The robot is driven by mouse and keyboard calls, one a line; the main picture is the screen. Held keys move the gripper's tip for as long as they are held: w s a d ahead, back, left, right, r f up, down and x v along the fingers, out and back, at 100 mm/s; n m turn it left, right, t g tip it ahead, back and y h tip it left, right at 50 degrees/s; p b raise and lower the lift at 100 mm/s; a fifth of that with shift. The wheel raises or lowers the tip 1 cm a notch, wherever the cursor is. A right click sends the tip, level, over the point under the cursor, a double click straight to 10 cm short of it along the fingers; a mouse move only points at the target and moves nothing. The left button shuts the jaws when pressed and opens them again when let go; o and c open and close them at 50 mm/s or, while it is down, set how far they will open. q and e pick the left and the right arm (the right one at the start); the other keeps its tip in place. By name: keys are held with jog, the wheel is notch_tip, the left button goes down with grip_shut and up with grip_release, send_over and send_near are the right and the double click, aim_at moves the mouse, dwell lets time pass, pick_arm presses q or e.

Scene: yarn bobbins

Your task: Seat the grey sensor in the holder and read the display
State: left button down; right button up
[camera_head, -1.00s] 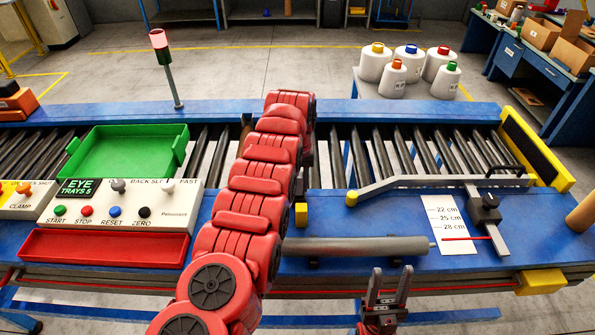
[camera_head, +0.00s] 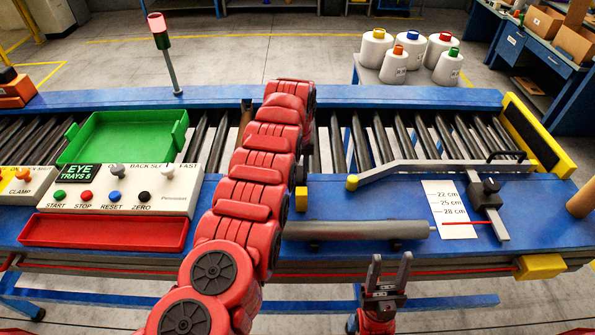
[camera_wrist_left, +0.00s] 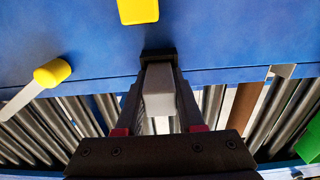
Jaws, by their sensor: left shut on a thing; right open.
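My left gripper (camera_wrist_left: 158,98) is shut on the grey sensor (camera_wrist_left: 158,84), a small grey block between its fingers in the left wrist view. A black bracket (camera_wrist_left: 158,56), which looks like the holder, is at the sensor's far end, on the blue rail. I cannot tell whether the sensor is inside it or only against it. In the head view my red left arm hides the gripper, sensor and bracket. The display (camera_head: 88,173) on the control panel reads "EYE" and "TRAYS" with an unclear last character. My right gripper (camera_head: 388,268) is open and empty at the table's front edge.
A green tray (camera_head: 124,138) lies on the roller conveyor (camera_head: 385,140), left of my arm. A red tray (camera_head: 105,232) is below the panel. A grey roller (camera_head: 360,230) and a yellow-tipped guide bar (camera_head: 440,165) are on the right. Bobbins (camera_head: 438,48) stand behind.

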pick_arm(q)
jog(key=shift+s+f, duration=0.65)
jog(key=shift+f, duration=0.35)
jog(key=shift+c, duration=2.2)
grip_release()
jog(key=shift+s+f+g, duration=0.2)
jog(key=shift+g, duration=0.1)
jog(key=shift+r+b, duration=0.15)
jog(key=shift+b, duration=0.3)
jog(key=shift+w+r+b, duration=0.25)
jog(key=shift+r+b, duration=0.1)
jog(key=shift+r, duration=0.15)
jog(key=shift+w+r+b, duration=0.25)
jog(key=shift+r+b, duration=0.1)
jog(key=shift+r, duration=0.15)
notch_tip(320, 180, up, 5)
jog(key=shift+w+r+b, duration=0.1)
jog(key=shift+r+b, duration=0.1)
jog(key=shift+b, duration=0.75)
jog(key=r, duration=0.4)
jog(key=shift+a+r, duration=0.2)
jog(key=shift+r, duration=0.1)
notch_tip(320, 180, up, 8)
jog(key=p, duration=0.4)
jog(key=shift+d+f+t, duration=0.15)
jog(key=shift+f+t, duration=0.1)
jog(key=shift+t, duration=0.15)
